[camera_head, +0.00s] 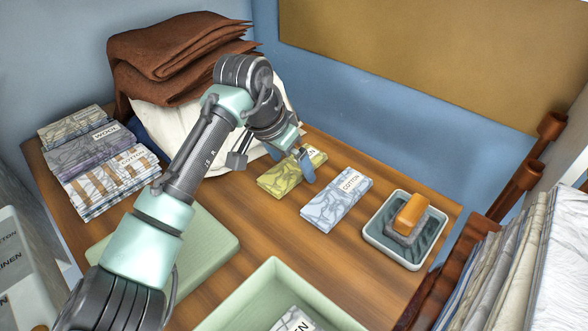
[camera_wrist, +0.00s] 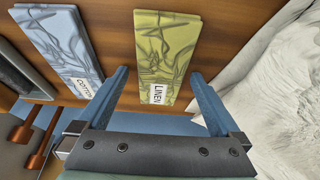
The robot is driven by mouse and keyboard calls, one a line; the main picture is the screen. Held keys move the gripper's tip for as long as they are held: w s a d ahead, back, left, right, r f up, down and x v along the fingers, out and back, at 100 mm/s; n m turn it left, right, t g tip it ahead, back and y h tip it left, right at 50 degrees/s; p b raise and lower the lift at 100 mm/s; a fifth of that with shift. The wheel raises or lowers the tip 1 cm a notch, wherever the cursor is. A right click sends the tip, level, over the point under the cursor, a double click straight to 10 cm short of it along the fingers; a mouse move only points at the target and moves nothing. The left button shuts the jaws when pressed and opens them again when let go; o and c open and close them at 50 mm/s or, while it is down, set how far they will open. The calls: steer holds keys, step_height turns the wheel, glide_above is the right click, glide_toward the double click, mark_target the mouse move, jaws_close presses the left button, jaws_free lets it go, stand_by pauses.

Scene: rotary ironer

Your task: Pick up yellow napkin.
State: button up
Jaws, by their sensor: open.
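The yellow napkin (camera_head: 284,177) is a folded, yellow-green patterned cloth lying on the wooden table. In the wrist view the yellow napkin (camera_wrist: 165,55) has a white label reading LINEN and lies between and beyond the fingertips. My gripper (camera_head: 305,160) is over its labelled end and partly hides it. In the wrist view my gripper (camera_wrist: 160,78) has its two blue fingers spread wide, one on each side of the napkin, with nothing held. I cannot tell the exact height of the fingertips above the table.
A blue COTTON napkin (camera_head: 336,198) lies just right of the yellow one. Farther right is a dish (camera_head: 376,236) with an orange-handled block (camera_head: 411,212). White cloth (camera_wrist: 270,80) lies close on the other side. A green box (camera_head: 262,284) stands in front.

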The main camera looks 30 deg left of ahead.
steer(key=c, duration=1.3)
